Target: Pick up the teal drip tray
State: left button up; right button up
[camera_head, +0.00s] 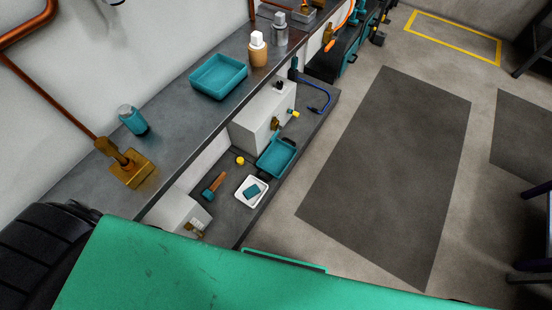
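Two teal trays are in the head view, and I cannot tell for sure which one is the drip tray. One teal tray (276,158) sits on the lower shelf, in front of a white box with a brass tap. It looks shallow, with a dark bar at its far right edge. The other, a larger rectangular teal tray (218,77), sits on the upper counter and looks empty. Neither of my grippers is in view.
The grey counter (175,98) also bears a teal jar (133,120), a brass block (131,168) and an orange bottle (258,50). The lower shelf holds a white box (262,115), a small white tray (252,191) and a hammer-like tool (213,186).

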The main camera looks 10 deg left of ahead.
aim_at(276, 160)
jog(key=u, duration=0.45)
jog(key=i+l+u, duration=0.25)
jog(key=u, duration=0.15)
jog(key=i+l+u, duration=0.15)
jog(key=l+u, duration=0.3)
jog(key=i+l+u, duration=0.1)
jog(key=l+u, duration=0.3)
